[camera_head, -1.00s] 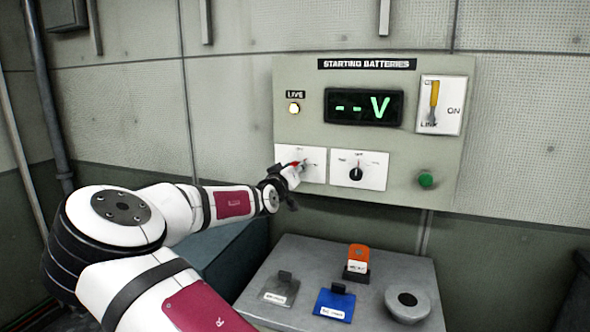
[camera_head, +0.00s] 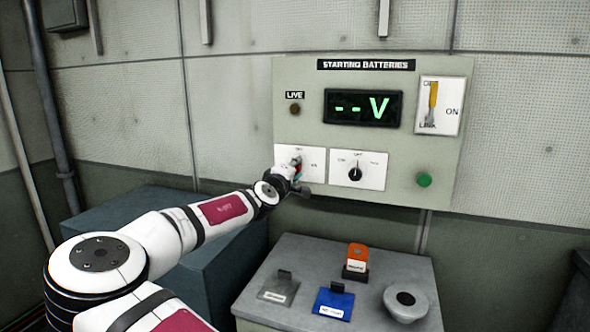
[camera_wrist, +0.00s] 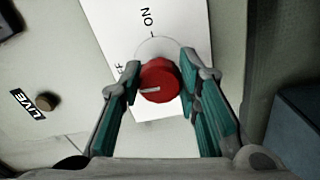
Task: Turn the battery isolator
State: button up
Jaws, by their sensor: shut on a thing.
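The battery isolator is a red round knob (camera_wrist: 160,82) on a white plate (camera_wrist: 178,28) of the wall panel. In the wrist view its white mark points left, toward a partly covered label ending in "F", and away from the "ON" label. My gripper (camera_wrist: 161,72) has one teal-padded finger on each side of the knob and is shut on it. In the head view my gripper (camera_head: 295,170) reaches the panel's lower left plate and mostly hides the knob.
The panel carries a dark LIVE lamp (camera_head: 294,109), a display (camera_head: 363,107) reading "--V", a yellow link lever (camera_head: 433,102), a black selector (camera_head: 355,174) and a green button (camera_head: 424,179). Below, a grey cabinet (camera_head: 270,303) bears tagged items and a round knob.

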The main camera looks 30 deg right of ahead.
jog(key=shift+n, duration=0.5)
jog(key=o, duration=1.1)
jog(key=shift+o, duration=0.2)
jog(key=shift+a, duration=0.1)
jog(key=v, duration=1.2)
